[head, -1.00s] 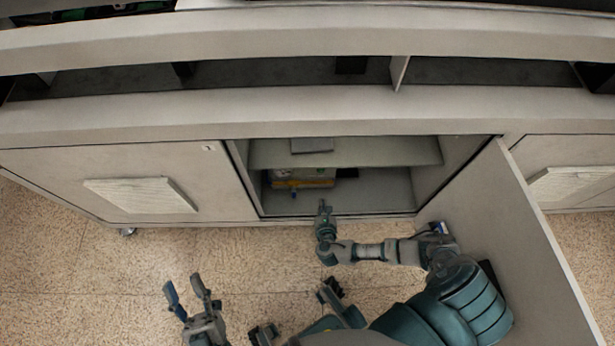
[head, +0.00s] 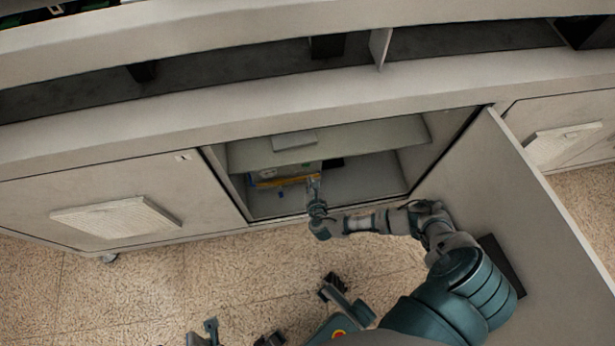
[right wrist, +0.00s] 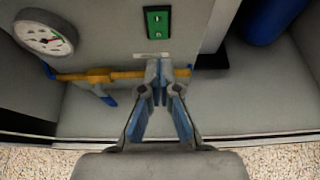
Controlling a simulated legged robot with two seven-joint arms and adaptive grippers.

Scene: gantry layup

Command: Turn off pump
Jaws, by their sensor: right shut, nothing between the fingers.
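The pump unit is a grey box (head: 268,173) inside the open cabinet, at the left of its lower space. In the right wrist view its front (right wrist: 112,40) carries a green switch plate (right wrist: 157,22), a round dial gauge (right wrist: 45,37) and a yellow pipe (right wrist: 125,74) with a blue lever (right wrist: 104,95). My right gripper (head: 314,180) reaches into the cabinet; it is shut and empty. In the right wrist view its fingertips (right wrist: 160,70) are in front of the pipe, below the switch; contact is unclear. My left gripper (head: 210,328) shows only partly at the bottom edge.
The cabinet door (head: 500,210) stands open at the right, beside my right arm. A shelf (head: 370,139) spans the cabinet above the pump. A blue cylinder (right wrist: 272,18) stands to the right of the pump. The floor (head: 150,290) in front is clear.

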